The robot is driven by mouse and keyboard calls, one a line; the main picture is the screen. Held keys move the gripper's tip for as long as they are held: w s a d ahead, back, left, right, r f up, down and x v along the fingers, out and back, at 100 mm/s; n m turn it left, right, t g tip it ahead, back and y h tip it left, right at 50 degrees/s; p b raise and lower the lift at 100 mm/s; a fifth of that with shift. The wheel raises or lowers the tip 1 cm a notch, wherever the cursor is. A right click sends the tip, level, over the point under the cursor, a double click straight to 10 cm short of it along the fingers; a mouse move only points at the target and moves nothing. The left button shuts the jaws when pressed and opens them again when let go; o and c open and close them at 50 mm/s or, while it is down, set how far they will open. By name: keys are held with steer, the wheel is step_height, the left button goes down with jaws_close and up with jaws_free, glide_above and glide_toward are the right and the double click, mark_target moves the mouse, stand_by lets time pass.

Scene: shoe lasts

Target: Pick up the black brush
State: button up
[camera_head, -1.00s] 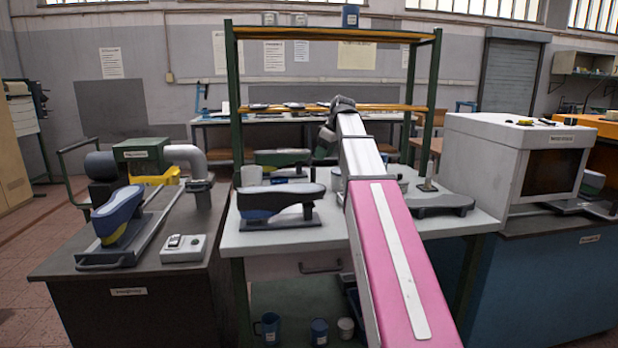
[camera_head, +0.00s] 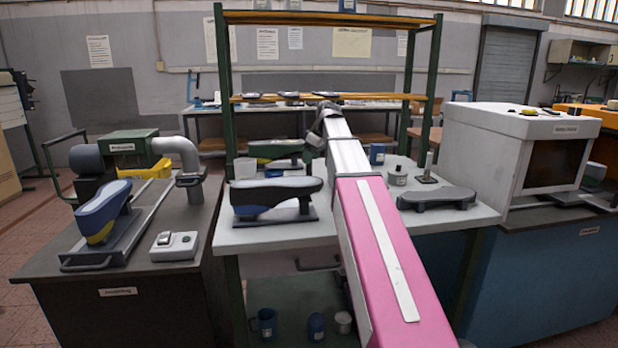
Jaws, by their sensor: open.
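I cannot make out a black brush for certain. Several small dark objects (camera_head: 290,96) lie in a row at the height of the rack's middle shelf, too small to identify. My arm reaches forward over the white table, and its dark far end with my gripper (camera_head: 313,143) is above the table's rear part. The gripper is small and partly hidden by my arm; its fingertips are not clear, and nothing is seen held in it.
A dark last-shaped piece on a stand (camera_head: 277,195) is left of my arm on the white table (camera_head: 270,238); a flat dark piece (camera_head: 437,197) is to the right. A green rack (camera_head: 225,120) frames the table. A white cabinet (camera_head: 500,140) stands at the right.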

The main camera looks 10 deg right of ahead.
mark_target(309, 174)
steer(key=shift+x, duration=1.95)
steer(key=shift+s, duration=0.1)
jaws_close()
steer(key=shift+r, duration=0.15)
